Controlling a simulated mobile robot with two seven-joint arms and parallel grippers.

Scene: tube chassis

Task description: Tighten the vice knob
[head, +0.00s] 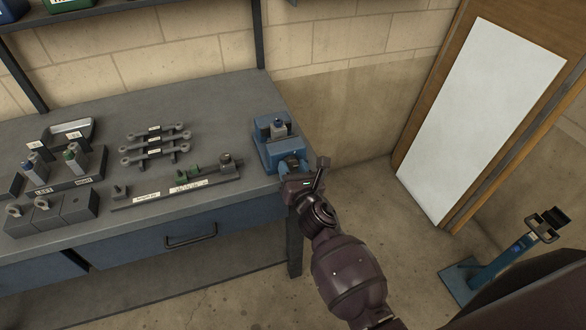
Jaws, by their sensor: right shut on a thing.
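The blue vice (268,152) stands at the right front corner of the grey workbench. The knob itself is mostly hidden by the gripper. My left gripper is not in view.
The grey workbench (210,115) holds several linkage rods (155,145), a long labelled fixture (180,188) and labelled blocks at left. A drawer handle (190,237) is on the front. Open floor lies right of the bench. A blue stand (495,262) is at far right.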

